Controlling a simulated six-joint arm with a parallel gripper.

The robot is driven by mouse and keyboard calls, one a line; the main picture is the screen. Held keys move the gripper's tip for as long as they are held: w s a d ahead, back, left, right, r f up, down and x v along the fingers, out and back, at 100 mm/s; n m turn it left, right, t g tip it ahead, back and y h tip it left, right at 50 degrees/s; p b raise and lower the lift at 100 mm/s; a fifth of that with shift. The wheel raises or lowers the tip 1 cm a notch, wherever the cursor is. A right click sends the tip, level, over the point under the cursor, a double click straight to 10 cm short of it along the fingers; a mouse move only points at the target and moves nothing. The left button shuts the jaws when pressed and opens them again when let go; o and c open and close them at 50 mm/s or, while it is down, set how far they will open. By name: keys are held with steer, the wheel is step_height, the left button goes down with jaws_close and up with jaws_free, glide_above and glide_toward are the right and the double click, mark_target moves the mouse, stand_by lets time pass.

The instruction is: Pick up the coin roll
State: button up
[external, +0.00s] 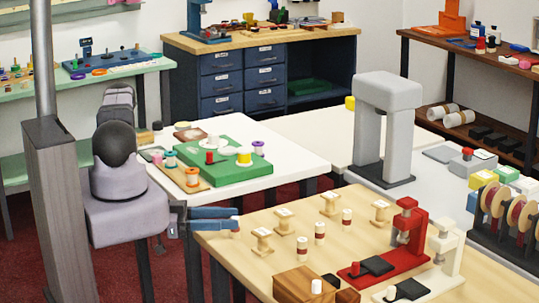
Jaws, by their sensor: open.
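My gripper (237,219) shows as two blue fingers at the left edge of the light wood table. They are parallel, with a gap between them. A small white and orange-brown piece (235,230) shows at the fingertips, mostly hidden by them; I cannot tell whether it is a coin roll or whether they touch it. Small upright white cylinders with dark red bands, which look like coin rolls, stand farther right on the table: one (347,217), another (320,230) and a third (302,248). My gripper is apart from these three.
A red press (408,228), a cream press (441,255) and a wooden block (300,286) occupy the front right. A green board (225,175) with spools lies on the white table behind.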

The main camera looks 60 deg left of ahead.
steer(key=shift+w+d, duration=0.1)
steer(key=shift+w, duration=0.1)
jaws_close()
steer(key=shift+r, duration=0.15)
step_height(320, 180, up, 3)
steer(key=p, duration=0.3)
steer(key=shift+r, duration=0.15)
steer(key=b+v, duration=0.1)
steer(key=v, duration=1.7)
